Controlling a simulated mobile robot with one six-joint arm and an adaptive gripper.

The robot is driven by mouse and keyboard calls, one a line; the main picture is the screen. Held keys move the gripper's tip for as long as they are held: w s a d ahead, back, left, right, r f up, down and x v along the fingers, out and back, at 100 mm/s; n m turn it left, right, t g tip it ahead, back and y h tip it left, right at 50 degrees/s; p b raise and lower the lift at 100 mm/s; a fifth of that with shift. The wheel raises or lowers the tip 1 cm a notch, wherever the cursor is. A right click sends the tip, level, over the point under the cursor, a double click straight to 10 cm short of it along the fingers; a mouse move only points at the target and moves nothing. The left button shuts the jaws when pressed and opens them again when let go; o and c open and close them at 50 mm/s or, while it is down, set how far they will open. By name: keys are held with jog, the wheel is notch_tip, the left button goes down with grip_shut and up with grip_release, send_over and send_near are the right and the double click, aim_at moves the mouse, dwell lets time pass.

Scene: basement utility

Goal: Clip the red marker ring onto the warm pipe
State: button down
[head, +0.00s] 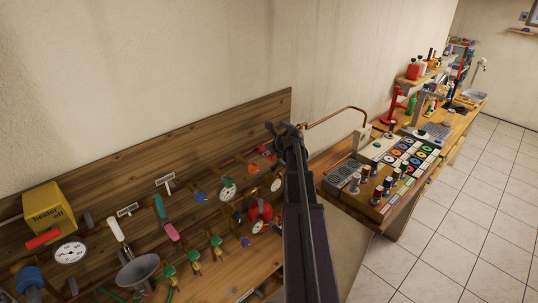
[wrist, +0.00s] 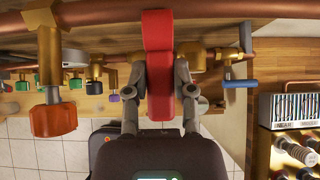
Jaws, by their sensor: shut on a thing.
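The red marker ring (wrist: 158,38) is upright in the wrist view, between the fingers of my gripper (wrist: 160,80), which is shut on it. The ring's upper end overlaps a copper pipe (wrist: 235,27) that runs across the top of that view. I cannot tell whether the ring is around the pipe or only in front of it. In the head view my gripper (head: 284,130) is at the right end of the wooden pipe board (head: 130,145), and the ring cannot be made out there. No label shows which pipe is warm.
Orange (wrist: 53,120) and blue (wrist: 238,84) valve handles flank the gripper in the wrist view. A yellow heater box (head: 48,208), gauges and several valves crowd the board. A workbench with a button panel (head: 405,155) stands right. The tiled floor (head: 450,220) is clear.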

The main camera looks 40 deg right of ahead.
jog(key=shift+w, duration=1.1)
jog(key=shift+c, duration=1.9)
grip_release()
jog(key=shift+a, duration=0.1)
jog(key=s, duration=0.8)
jog(key=shift+s+d, duration=0.25)
jog(key=shift+d, duration=0.1)
jog(key=shift+s, duration=0.1)
